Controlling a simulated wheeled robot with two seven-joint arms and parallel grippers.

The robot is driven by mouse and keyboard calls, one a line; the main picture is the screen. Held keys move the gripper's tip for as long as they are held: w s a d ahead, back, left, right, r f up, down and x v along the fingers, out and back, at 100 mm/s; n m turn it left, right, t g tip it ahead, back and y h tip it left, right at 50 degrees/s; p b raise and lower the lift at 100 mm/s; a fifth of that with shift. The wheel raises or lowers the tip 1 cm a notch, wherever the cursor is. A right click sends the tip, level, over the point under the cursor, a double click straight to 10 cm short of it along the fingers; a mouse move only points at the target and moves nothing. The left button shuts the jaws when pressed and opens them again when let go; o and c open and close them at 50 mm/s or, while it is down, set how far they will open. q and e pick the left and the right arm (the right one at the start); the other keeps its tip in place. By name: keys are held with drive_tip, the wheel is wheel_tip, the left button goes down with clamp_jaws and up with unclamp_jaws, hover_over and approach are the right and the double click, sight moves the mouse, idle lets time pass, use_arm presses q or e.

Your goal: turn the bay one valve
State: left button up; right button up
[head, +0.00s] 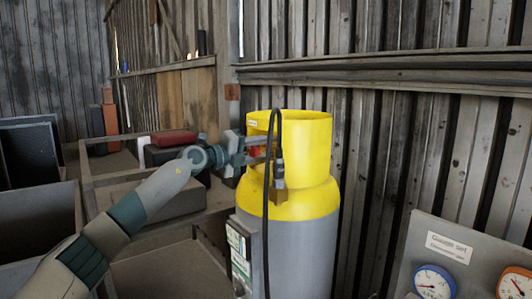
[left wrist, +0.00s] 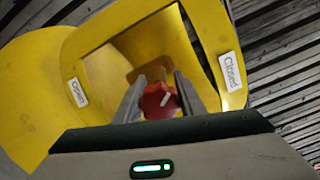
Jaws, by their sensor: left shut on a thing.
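A gas cylinder (head: 300,240) with a grey body and a yellow top stands upright by the wall. Its yellow collar (head: 305,140) has an opening facing my left arm. The red valve knob (left wrist: 160,100) sits inside the collar, with a pale mark on it; a bit of its red shows in the head view (head: 255,151). My left gripper (left wrist: 160,99) reaches through the opening and is shut on the knob, one finger on each side. Labels on the collar read "Open" (left wrist: 77,92) and "Closed" (left wrist: 230,72). My right gripper is not in view.
A black hose (head: 268,200) hangs down the cylinder's front beside my left gripper. Wooden shelving (head: 150,225) with boxes and a red case (head: 174,138) lies behind my left arm.

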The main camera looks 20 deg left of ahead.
use_arm(q)
drive_tip(key=m, duration=0.1)
drive_tip(key=m+b, duration=0.1)
drive_tip(key=shift+f+m, duration=0.3)
drive_tip(key=shift+m, duration=0.1)
drive_tip(key=m+b, duration=0.2)
drive_tip(key=m, duration=0.1)
drive_tip(key=shift+m+b, duration=0.3)
drive_tip(key=shift+m, duration=0.1)
drive_tip(key=shift+r+m, duration=0.1)
drive_tip(key=shift+m, duration=0.4)
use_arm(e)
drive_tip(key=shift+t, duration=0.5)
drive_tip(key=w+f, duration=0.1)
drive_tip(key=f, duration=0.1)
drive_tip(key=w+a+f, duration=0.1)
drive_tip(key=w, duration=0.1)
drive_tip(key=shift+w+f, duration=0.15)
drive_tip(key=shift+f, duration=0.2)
